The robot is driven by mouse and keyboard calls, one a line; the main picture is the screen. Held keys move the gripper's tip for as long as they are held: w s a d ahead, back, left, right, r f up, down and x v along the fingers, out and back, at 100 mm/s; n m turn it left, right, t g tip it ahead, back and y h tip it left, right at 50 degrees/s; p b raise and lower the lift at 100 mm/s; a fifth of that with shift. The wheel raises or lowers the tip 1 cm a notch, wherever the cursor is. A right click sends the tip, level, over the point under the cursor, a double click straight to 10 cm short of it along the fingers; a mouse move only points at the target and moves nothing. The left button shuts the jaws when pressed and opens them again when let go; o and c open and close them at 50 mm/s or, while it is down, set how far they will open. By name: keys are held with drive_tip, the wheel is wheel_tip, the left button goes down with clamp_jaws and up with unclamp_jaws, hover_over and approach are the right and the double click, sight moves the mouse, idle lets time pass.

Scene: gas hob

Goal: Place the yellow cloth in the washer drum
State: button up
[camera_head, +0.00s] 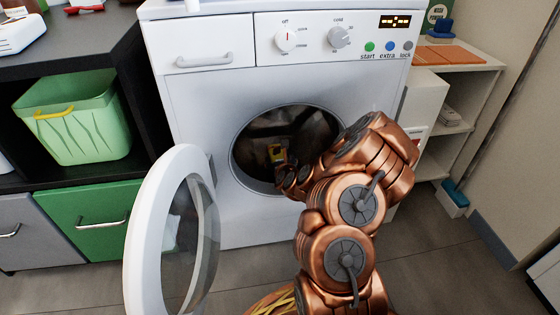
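The white washer (185,110) stands in the middle of the view, its round door (140,245) swung open to the left. My copper arm reaches from the lower right into the dark drum (258,135). My gripper (278,158) is inside the drum opening, small and in shadow. The fingers are too dark and small to tell open from shut. My arm hides the lower right of the opening.
The open door stands close to the left of my arm. A green basket (85,140) sits on a dark shelf at left, above a green drawer (90,222). White shelves (480,62) stand at right. Grey floor is free at lower right.

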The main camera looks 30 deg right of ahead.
drive_tip(key=shift+o, duration=1.2)
drive_tip(key=shift+s, duration=0.1)
drive_tip(key=p+v, duration=0.1)
drive_tip(key=v, duration=0.1)
drive_tip(key=p+v, duration=0.3)
drive_tip(key=v, duration=0.1)
drive_tip(key=shift+r, duration=0.35)
drive_tip(key=shift+s+p, duration=0.15)
drive_tip(key=shift+p, duration=1.05)
drive_tip(key=shift+s+r+p, duration=0.1)
drive_tip(key=shift+s+p, duration=0.1)
drive_tip(key=shift+p, duration=0.65)
drive_tip(key=shift+s+p, duration=0.25)
drive_tip(key=shift+p, duration=0.7)
drive_tip(key=s+a+p, duration=0.1)
drive_tip(key=p, duration=0.3)
drive_tip(key=shift+s+r, duration=0.1)
drive_tip(key=shift+r, duration=0.3)
drive_tip(key=shift+p+v, duration=1.45)
drive_tip(key=shift+p, duration=0.35)
